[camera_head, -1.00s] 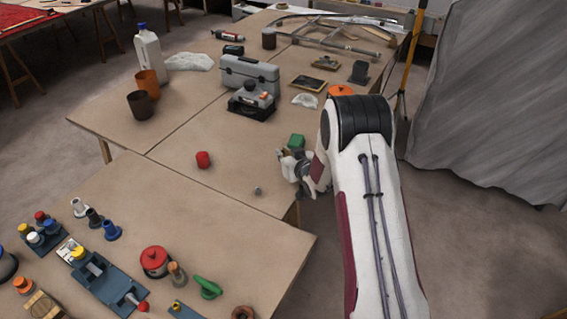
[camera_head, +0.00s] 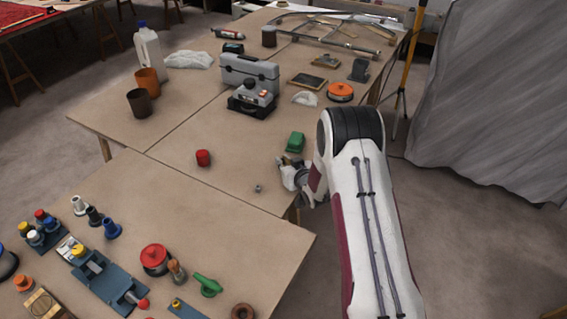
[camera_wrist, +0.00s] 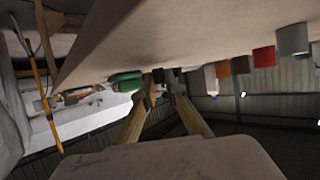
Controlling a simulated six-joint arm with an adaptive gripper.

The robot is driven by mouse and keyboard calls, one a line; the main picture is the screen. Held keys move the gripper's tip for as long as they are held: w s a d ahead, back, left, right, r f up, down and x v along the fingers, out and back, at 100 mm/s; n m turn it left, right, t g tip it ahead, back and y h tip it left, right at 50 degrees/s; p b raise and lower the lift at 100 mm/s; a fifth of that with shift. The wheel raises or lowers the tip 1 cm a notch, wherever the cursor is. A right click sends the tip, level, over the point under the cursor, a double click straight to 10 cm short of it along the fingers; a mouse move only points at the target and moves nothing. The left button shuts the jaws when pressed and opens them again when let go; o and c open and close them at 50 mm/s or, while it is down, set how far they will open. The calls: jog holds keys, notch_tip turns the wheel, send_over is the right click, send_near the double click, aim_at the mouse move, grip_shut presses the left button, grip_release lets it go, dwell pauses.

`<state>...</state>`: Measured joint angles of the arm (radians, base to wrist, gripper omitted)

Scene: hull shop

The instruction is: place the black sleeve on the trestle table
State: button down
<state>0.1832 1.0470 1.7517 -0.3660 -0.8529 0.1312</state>
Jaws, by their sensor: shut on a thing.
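My gripper (camera_head: 287,174) is at the right edge of the trestle table (camera_head: 190,135), just below the green block, and seems low, near the tabletop level. In the wrist view my gripper (camera_wrist: 164,84) has its fingers shut on a small dark thing, which looks like the black sleeve (camera_wrist: 159,76). Little of the sleeve shows between the fingertips. In the head view it is hidden by my gripper and wrist. The tabletop (camera_wrist: 190,35) fills the upper part of the tilted wrist view.
Near my gripper are a green block (camera_head: 295,142), a small grey piece (camera_head: 258,188) and a red cylinder (camera_head: 203,158). A grey toolbox (camera_head: 249,72) and an orange disc (camera_head: 340,91) stand farther back. The table left of the red cylinder is bare. A grey curtain (camera_head: 490,100) hangs at right.

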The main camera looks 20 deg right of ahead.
jog(key=shift+f, duration=0.3)
jog(key=c, duration=2.1)
grip_release()
jog(key=shift+f, duration=0.1)
jog(key=shift+v, duration=6.05)
